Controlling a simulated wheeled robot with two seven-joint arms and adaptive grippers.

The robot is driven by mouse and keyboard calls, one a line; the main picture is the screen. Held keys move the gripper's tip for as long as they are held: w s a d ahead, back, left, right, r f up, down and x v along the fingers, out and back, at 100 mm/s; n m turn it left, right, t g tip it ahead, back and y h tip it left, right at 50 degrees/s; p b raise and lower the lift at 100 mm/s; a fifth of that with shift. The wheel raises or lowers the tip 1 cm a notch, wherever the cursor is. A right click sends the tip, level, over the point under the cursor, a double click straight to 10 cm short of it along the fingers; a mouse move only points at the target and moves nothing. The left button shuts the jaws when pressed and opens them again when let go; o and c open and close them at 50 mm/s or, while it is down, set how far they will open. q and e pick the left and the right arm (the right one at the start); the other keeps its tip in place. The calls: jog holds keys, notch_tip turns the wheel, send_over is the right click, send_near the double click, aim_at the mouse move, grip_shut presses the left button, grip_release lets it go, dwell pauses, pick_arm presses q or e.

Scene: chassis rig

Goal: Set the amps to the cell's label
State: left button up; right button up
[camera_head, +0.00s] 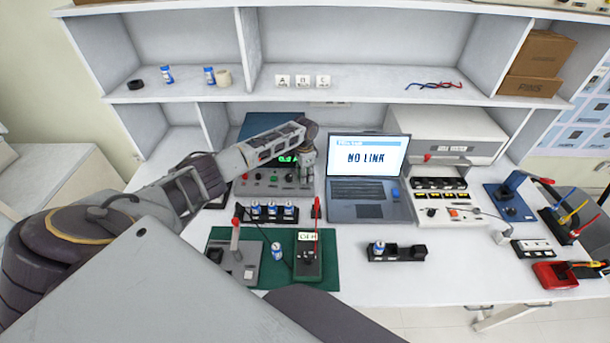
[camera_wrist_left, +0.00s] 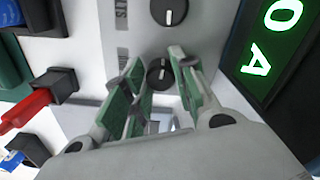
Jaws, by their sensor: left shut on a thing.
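A grey bench power supply (camera_head: 262,182) with a green lit display (camera_head: 288,158) stands at the back, left of the laptop. My left gripper (camera_head: 306,170) is at the right part of its front panel. In the left wrist view, the fingers are closed around the lower black dial (camera_wrist_left: 160,72), which has a white pointer line. An upper dial (camera_wrist_left: 168,12) sits beyond it, beside a partly cut-off label ending in "LTS". The green display (camera_wrist_left: 263,45) shows a 0 and an A; the rest is cut off. A blue-and-white cell (camera_head: 276,251) stands on the green mat (camera_head: 328,277); its label is too small to read.
The laptop (camera_head: 368,170) reads "NO LINK". Several cells stand in a black holder (camera_head: 268,218) before the supply. A press-like fixture (camera_head: 236,262) and a red-handled stand (camera_head: 308,262) are on the mat. A black tray (camera_head: 405,254) holds another cell.

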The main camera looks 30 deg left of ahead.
pick_arm(q)
jog(key=m, duration=0.2)
jog(key=shift+m, duration=0.4)
jog(key=m, duration=0.4)
jog(key=shift+w, duration=0.1)
jog(key=m, duration=1.1)
jog(key=shift+w, duration=0.1)
jog(key=shift+m+b, duration=0.5)
jog(key=shift+m, duration=2)
jog(key=shift+r, duration=0.1)
jog(key=o, duration=1)
jog(key=shift+o, duration=0.2)
